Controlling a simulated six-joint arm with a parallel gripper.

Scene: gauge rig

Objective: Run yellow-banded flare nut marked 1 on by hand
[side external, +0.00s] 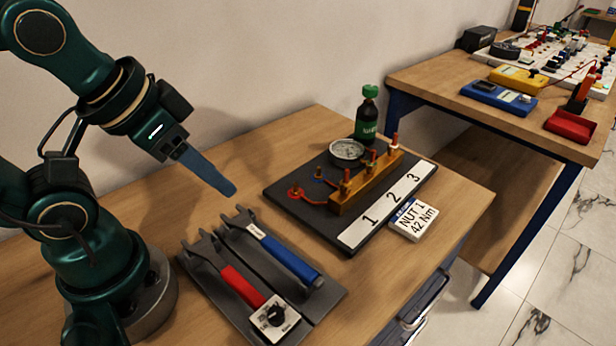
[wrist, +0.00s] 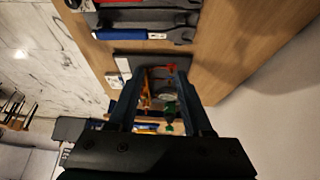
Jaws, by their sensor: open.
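The gauge rig is a black board (side external: 300,215) with a brass block (side external: 365,182) carrying several upright copper stubs. A white strip (side external: 385,208) in front is marked 1, 2, 3. Red (side external: 295,191) and blue (side external: 318,173) ringed fittings sit on the board behind the block. The flare nuts are too small to tell apart, and I cannot make out a yellow band. My gripper (side external: 232,190) is in the air left of the board, above the table, apart from the rig. In the wrist view my gripper (wrist: 160,72) is open, with the brass block (wrist: 145,90) seen between its fingers.
A round gauge (side external: 346,150) and green-capped bottle (side external: 367,115) stand at the back of the rig. A card (side external: 414,220) reads NUT 1, 42 Nm.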

